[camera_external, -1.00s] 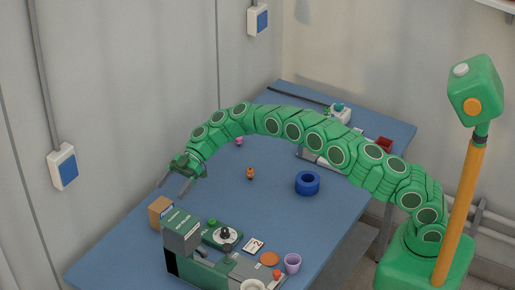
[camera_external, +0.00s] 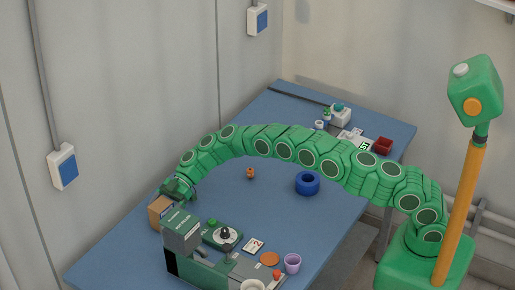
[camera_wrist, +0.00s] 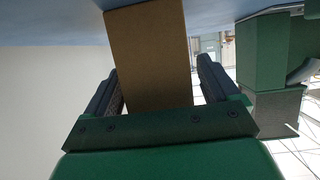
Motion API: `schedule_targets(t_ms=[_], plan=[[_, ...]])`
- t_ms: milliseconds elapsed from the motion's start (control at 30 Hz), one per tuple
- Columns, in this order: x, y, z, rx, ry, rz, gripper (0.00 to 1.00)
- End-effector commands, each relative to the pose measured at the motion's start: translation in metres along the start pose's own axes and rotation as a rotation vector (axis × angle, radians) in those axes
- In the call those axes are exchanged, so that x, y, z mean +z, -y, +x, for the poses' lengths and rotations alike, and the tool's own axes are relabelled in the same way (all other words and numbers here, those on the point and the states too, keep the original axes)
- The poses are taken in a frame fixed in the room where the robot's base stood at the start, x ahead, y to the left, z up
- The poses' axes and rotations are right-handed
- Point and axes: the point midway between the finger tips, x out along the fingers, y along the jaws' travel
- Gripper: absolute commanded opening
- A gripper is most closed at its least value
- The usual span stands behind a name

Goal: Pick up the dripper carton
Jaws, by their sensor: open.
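The dripper carton is a small brown box (camera_external: 160,212) standing on the blue table near its left edge, behind the green machine. In the wrist view the brown carton (camera_wrist: 150,55) fills the space between the two dark fingers. My gripper (camera_external: 172,201) is right at the carton in the external view, and its fingertips are hard to make out there. In the wrist view my gripper (camera_wrist: 162,90) is open, with one finger on each side of the carton. A gap shows on the right side; the left finger is very close to the carton's edge.
A green machine (camera_external: 182,230) stands just in front of the carton and also shows at the right of the wrist view (camera_wrist: 262,55). A blue ring (camera_external: 308,183), a small orange figure (camera_external: 250,173) and a purple cup (camera_external: 292,263) stand on the blue table (camera_external: 125,252).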

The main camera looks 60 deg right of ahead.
Motion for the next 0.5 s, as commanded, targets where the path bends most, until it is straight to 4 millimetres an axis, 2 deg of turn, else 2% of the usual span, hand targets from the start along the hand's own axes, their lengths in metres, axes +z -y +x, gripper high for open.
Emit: schedule_targets(t_ms=[100,300,500], plan=[[0.0003,0.0003,0.008,-0.001,0.0,0.0,0.88],[-0.0002,0.0001,0.0079,0.0,-0.001,0.0,0.87],[-0.0003,0.0,0.0077,0.0,-0.001,0.0,0.56]])
